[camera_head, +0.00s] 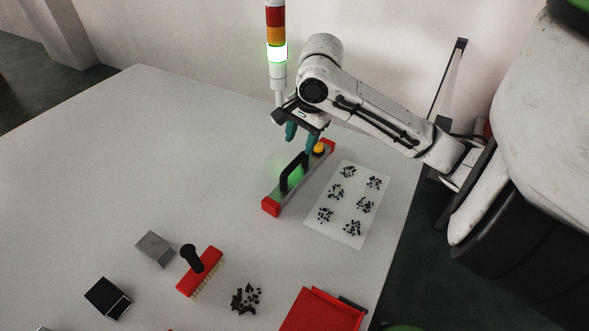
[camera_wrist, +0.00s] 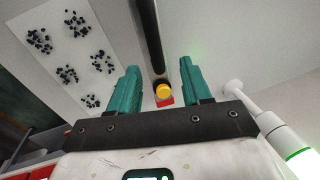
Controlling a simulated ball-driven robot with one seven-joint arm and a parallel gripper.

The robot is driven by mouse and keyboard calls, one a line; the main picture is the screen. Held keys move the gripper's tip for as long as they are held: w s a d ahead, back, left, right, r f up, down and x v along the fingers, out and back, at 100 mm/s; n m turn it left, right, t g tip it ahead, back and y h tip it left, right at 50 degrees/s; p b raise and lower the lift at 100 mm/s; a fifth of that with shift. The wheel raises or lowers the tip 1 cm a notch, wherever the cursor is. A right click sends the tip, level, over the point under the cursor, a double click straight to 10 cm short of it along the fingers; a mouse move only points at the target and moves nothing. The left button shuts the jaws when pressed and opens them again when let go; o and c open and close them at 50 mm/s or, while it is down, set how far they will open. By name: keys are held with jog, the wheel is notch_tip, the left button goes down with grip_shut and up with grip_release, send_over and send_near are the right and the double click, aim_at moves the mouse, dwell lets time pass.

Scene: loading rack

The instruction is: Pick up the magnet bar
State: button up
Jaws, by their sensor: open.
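The magnet bar (camera_head: 302,178) is a grey bar with red ends, a black arched handle (camera_head: 291,172) and a yellow knob (camera_head: 319,149) near its far end. It lies on the white table. My gripper (camera_head: 301,138) is open and above the far part of the bar, its teal fingers pointing down. In the wrist view, my gripper (camera_wrist: 161,80) has the black handle (camera_wrist: 150,40) running up between and beyond its fingertips. The yellow knob (camera_wrist: 162,91) and a red end (camera_wrist: 166,102) show between the fingers. I cannot tell whether anything touches.
A white sheet (camera_head: 340,218) with several piles of dark bits lies right of the bar. A signal tower (camera_head: 277,50) with its light on stands behind. A red brush (camera_head: 200,272), grey block (camera_head: 154,249), black box (camera_head: 107,298) and red dustpan (camera_head: 318,313) lie nearer. The table's left is clear.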

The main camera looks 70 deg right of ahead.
aim_at(300, 157)
jog(key=f, duration=0.3)
jog(key=shift+w+d, duration=0.15)
jog(key=shift+w, duration=0.15)
jog(key=shift+s+d+f, duration=0.1)
jog(key=shift+d+f, duration=0.05)
jog(key=shift+f, duration=0.4)
jog(key=shift+d+f+p, duration=0.15)
jog(key=shift+f+p, duration=0.1)
jog(key=shift+f, duration=0.8)
jog(key=shift+d+f+p, duration=0.1)
jog(key=shift+f+p, duration=0.15)
jog(key=shift+f, duration=0.8)
grip_shut()
